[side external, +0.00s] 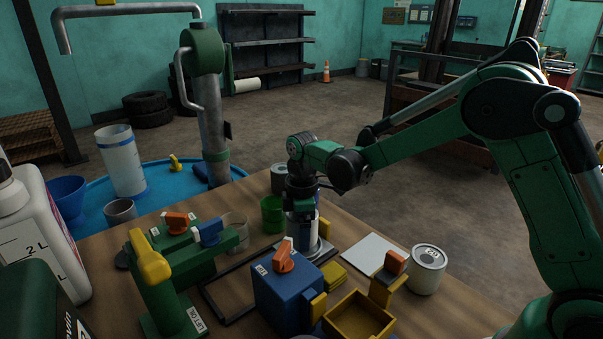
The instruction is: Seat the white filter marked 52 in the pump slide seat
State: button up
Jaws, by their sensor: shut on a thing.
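My gripper (302,205) points down over the middle of the bench and is shut on a white cylinder (297,230), which looks like the white filter. Its marking cannot be read here. The held filter is upright, just above or on a grey round metal plate (322,250). The blue box in front hides its lower end, so I cannot tell whether it touches. The pump slide seat cannot be made out for certain; the blue box (285,297) with an orange knob stands nearest in front. Another white can (428,268) with a dark-marked label stands to the right.
A green fixture (182,268) with a yellow handle stands at left. A blue drum lid (160,205) is beyond.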

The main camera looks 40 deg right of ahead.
jog(key=shift+f, duration=0.65)
dwell(0.4)
jog(key=o, duration=1.3)
jog(key=shift+r, duration=4)
